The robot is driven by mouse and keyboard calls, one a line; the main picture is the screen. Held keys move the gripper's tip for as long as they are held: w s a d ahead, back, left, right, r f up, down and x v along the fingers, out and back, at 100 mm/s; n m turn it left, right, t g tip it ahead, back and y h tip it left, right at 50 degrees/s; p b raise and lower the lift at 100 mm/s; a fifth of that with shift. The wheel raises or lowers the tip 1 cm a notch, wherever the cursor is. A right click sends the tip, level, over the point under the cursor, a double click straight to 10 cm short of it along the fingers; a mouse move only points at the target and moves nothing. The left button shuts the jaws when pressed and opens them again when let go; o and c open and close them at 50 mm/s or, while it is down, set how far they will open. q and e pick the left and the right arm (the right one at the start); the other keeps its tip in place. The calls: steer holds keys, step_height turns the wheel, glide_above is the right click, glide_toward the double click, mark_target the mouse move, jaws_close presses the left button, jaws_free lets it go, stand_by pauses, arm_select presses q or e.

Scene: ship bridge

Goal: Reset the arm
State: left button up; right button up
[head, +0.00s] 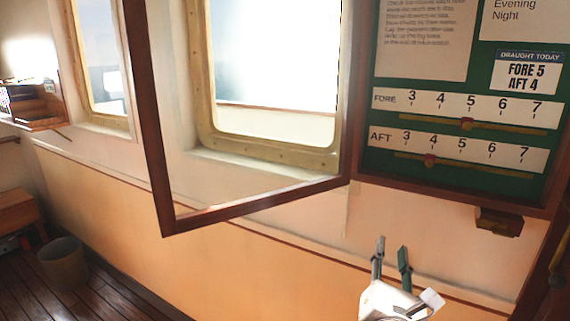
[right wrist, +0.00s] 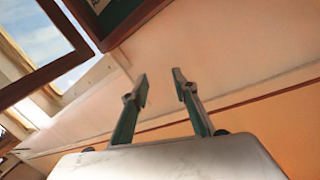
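My right gripper (head: 391,258) is at the bottom of the head view, below the draught board. Its two fingers point up and stand apart with nothing between them. In the right wrist view the gripper (right wrist: 160,85) is also open and empty, in front of the cream and orange wall. My left gripper is not in view.
A green draught board (head: 455,85) with red sliders hangs on the wall at right. Its framed glass door (head: 158,130) stands swung open to the left, in front of a window (head: 270,150). A small wooden block (head: 499,222) sits under the board. A bin (head: 63,264) stands on the plank floor at left.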

steer(key=s+a+f+m+g+y, duration=0.2)
steer(key=s+f+m+y, duration=0.15)
steer(key=f, duration=0.85)
steer(key=s+a+f+m+g+y, duration=0.25)
steer(key=f+m, duration=0.25)
steer(key=f, duration=0.7)
steer(key=s+f+m+g+y, duration=0.3)
steer(key=s+f+m, duration=1.2)
steer(key=f, duration=0.1)
steer(key=shift+s+d, duration=0.15)
steer(key=shift+d, duration=0.15)
steer(key=shift+r, duration=0.1)
